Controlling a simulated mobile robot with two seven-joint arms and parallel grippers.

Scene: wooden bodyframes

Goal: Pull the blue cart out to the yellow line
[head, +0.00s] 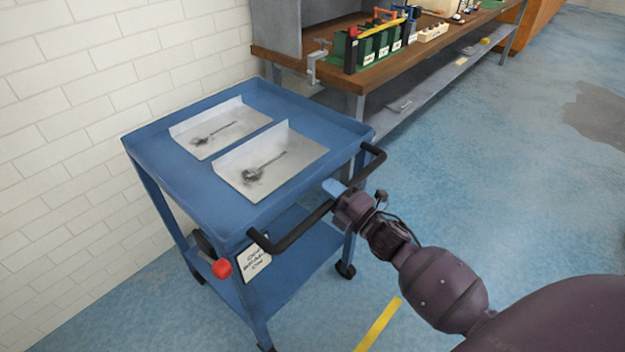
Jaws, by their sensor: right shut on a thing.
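The blue cart (205,192) stands against the white brick wall at the left, with a lower shelf and dark wheels. Two grey metal trays with dark marks lie on its top. Its black handle (295,235) runs along the near right side. My right gripper (336,190) is shut on the middle of the handle; the fingers partly hide it. A piece of the yellow line (378,325) shows on the floor at the bottom, to the right of the cart and apart from it. My arm hides part of the floor there. My left gripper is not in view.
A wooden workbench (425,45) with green boxes and tools stands behind the cart, close to its back corner. A red knob (222,268) and a lettered sign (255,262) are on the cart's near end. Blue floor at the right is clear, with a grey patch.

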